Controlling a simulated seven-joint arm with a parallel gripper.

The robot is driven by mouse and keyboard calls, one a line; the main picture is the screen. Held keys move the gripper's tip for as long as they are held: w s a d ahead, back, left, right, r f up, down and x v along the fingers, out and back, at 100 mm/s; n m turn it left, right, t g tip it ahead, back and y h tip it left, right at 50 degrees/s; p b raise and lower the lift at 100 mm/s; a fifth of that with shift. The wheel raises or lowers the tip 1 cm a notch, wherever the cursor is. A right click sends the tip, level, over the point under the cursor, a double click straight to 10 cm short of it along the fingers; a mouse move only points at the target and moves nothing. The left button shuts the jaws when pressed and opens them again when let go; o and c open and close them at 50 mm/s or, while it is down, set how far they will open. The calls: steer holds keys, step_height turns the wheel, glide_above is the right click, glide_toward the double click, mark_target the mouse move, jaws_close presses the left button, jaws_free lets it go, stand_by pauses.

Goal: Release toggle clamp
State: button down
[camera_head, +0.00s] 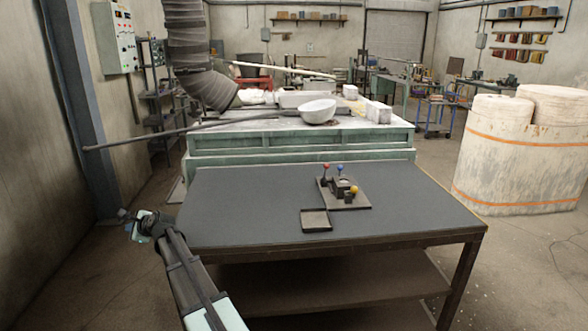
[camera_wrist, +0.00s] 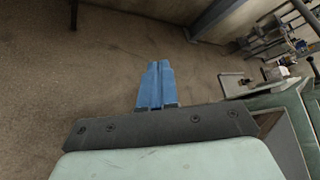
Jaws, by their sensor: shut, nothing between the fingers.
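The toggle clamp fixture (camera_head: 343,188) sits on a dark plate near the middle of the grey table. Upright levers with a red knob (camera_head: 326,167) and a blue knob (camera_head: 339,167) rise at its back, and a yellow knob (camera_head: 353,190) shows at its right front. It is too small to tell which lever is the toggle clamp's or how it is set. My gripper (camera_wrist: 156,68) shows blue fingers together, with nothing between them, over bare floor. In the head view my gripper is off the table's left edge, well away from the fixture.
A small square plate (camera_head: 315,220) lies in front of the fixture. The rest of the table top (camera_head: 240,205) is clear. Behind it, a green bench (camera_head: 300,141) carries a white ladle bowl (camera_head: 318,111) and a long rod.

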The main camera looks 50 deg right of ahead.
mark_target(325, 171)
steer(key=s+d+r+m, duration=0.1)
steer(key=d, duration=0.4)
steer(key=s+d+r+m+h, duration=0.1)
steer(key=s+d+r, duration=0.1)
steer(key=d, duration=0.4)
steer(key=s+d+r+m, duration=0.1)
steer(key=d+r, duration=0.1)
steer(key=d, duration=0.3)
steer(key=shift+s+d+r+h, duration=0.15)
steer(key=shift+s+d+h, duration=0.1)
steer(key=shift+s+h, duration=0.15)
steer(key=s+d+r+m+h, duration=0.1)
steer(key=s+d+r+m, duration=0.1)
steer(key=s+d, duration=0.6)
steer(key=s+d+r+m+h, duration=0.15)
steer(key=s+d, duration=0.25)
steer(key=d, duration=0.7)
steer(key=s+d+r+m+h, duration=0.1)
steer(key=s+d+r+m, duration=0.1)
steer(key=s+d, duration=0.5)
steer(key=s+d+r+m+g+h, duration=0.1)
steer(key=s+d+r+m, duration=0.2)
steer(key=s+d, duration=0.5)
steer(key=s+d+r+m+h, duration=0.1)
steer(key=s+d, duration=0.6)
steer(key=s, duration=0.9)
step_height(325, 171, up, 2)
steer(key=shift+s+d+m+g, duration=0.25)
steer(key=shift+s+m+g, duration=0.05)
steer(key=shift+m, duration=0.55)
